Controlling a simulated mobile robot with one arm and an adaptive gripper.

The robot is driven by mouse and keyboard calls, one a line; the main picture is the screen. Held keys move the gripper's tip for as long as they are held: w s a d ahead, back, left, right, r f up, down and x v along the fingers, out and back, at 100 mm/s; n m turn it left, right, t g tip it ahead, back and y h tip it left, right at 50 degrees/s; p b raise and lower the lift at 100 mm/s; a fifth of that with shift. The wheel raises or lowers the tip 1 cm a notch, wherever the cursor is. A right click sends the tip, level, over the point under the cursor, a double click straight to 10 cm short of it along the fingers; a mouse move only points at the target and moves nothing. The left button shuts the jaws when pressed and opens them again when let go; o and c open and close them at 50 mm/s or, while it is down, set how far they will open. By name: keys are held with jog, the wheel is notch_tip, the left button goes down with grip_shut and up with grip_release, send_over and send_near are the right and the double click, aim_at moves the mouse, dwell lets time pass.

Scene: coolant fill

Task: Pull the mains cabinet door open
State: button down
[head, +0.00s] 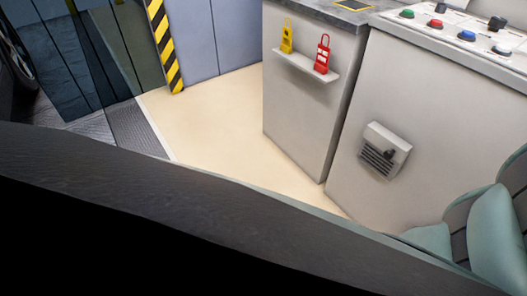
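I cannot tell for sure which thing is the mains cabinet. Tall blue-grey panels (190,38) with a vertical seam stand at the back, right of a yellow-black striped post (164,45); their tops are cut off. No handle shows on them. A light grey cabinet (300,125) with a dark top stands right of centre; its front looks plain and shut. My gripper is not in view. Teal and dark parts at the lower right look like links of my arm, and a large dark shape covers the bottom of the picture.
A shelf (305,68) on the grey cabinet holds a yellow lockout tag (287,36) and a red one (322,54). At right, a console (440,125) carries coloured buttons and a vented box (384,150) with a black knob. Cream floor (215,115) is clear; grey grating (136,128) lies left.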

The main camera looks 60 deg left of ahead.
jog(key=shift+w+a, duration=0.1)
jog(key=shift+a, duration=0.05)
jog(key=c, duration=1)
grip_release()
